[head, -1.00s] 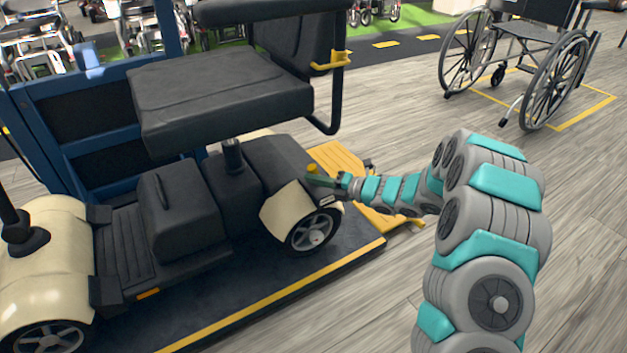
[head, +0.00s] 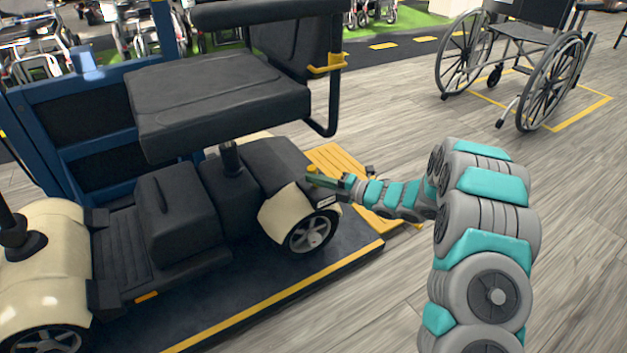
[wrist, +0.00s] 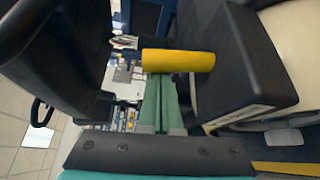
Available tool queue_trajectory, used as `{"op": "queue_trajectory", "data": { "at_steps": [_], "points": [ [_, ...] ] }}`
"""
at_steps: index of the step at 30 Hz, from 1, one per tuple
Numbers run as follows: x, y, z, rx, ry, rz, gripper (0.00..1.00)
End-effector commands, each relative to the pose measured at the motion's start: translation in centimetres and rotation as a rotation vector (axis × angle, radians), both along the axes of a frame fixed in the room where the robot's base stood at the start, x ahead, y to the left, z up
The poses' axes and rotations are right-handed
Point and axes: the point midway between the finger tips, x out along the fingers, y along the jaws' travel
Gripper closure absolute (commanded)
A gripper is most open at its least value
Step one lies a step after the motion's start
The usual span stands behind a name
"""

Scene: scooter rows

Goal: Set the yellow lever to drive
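The yellow lever (head: 311,169) shows in the head view as a small knob at the rear of the scooter (head: 287,215), beside the fender over the rear wheel. In the wrist view the lever (wrist: 178,61) is a yellow cylinder lying crosswise at my fingertips. My gripper (head: 318,181) reaches in from the right, just below the lever in the head view. In the wrist view the two green fingers of my gripper (wrist: 159,80) lie side by side, shut, with the lever across their tips. I cannot tell whether they touch it. The lever's base is hidden.
The scooter's black seat (head: 215,97) overhangs to the left of the lever. The scooter stands on a dark platform (head: 290,300) with a yellow edge, by a yellow ramp (head: 340,165). A wheelchair (head: 520,55) stands at the back right. Floor between them is clear.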

Motion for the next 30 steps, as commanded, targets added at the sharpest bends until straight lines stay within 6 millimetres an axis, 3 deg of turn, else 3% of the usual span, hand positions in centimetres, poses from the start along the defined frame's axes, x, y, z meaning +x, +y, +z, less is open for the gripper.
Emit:
{"op": "queue_trajectory", "data": {
  "at_steps": [17, 30],
  "points": [
    [1.3, -1.9, 0.3, 0.334, 0.224, -0.001, 1.00],
    [1.7, -2.4, 0.4, 0.332, 0.224, 0.000, 1.00]
  ]
}}
